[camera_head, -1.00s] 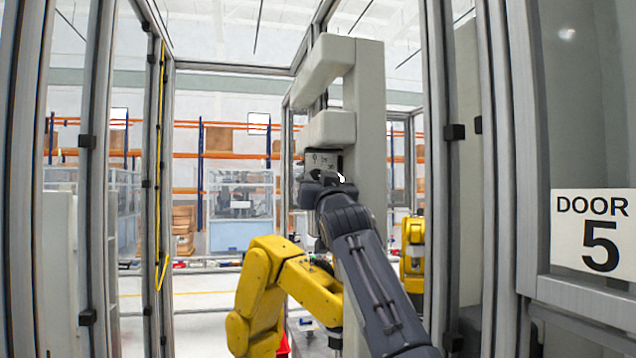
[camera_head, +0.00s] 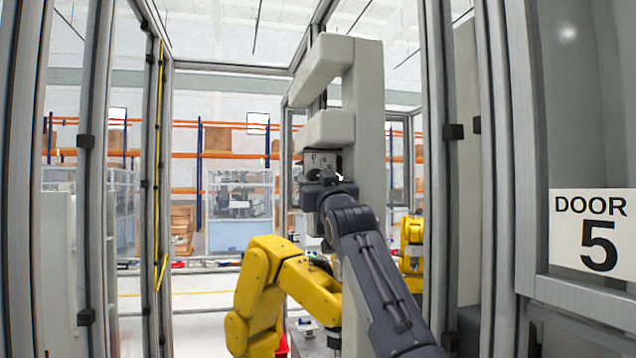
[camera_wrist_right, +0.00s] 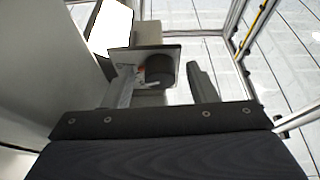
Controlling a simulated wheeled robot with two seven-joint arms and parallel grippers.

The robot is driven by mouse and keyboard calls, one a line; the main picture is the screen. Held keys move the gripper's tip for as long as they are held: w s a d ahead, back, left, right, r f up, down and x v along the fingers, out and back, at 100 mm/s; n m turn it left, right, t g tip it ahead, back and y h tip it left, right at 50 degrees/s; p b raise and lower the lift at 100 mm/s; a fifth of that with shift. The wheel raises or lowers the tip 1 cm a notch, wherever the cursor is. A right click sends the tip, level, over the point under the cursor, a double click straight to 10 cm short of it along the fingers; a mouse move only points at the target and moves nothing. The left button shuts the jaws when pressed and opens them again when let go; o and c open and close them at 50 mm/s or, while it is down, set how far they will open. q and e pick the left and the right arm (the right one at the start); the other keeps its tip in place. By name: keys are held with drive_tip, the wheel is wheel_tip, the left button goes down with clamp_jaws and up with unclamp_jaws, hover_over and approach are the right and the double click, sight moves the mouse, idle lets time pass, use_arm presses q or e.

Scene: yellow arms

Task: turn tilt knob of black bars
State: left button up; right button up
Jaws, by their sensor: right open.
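A dark round knob (camera_wrist_right: 160,70) sits on a small pale panel (camera_wrist_right: 124,54) with a reddish mark beside it, in the right wrist view. My right gripper (camera_wrist_right: 160,88) is open, with one finger on each side of the knob in the picture. A gap shows between the knob and the right-hand finger; I cannot tell if the left-hand one touches. In the head view the panel (camera_head: 318,160) with its small markings hangs under a grey block, and my right gripper (camera_head: 322,184) hides its lower part. I cannot make out black bars. My left gripper is out of view.
A tall grey column (camera_head: 369,130) with two projecting blocks stands behind my right arm. A yellow robot arm (camera_head: 262,285) is just left of my forearm. Metal door frames stand on both sides, with a "DOOR 5" sign (camera_head: 590,232) at right. Open floor lies left of the yellow arm.

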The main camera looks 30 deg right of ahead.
drive_tip(key=b+v, duration=0.7)
drive_tip(key=v, duration=0.1)
drive_tip(key=shift+a+r, duration=0.1)
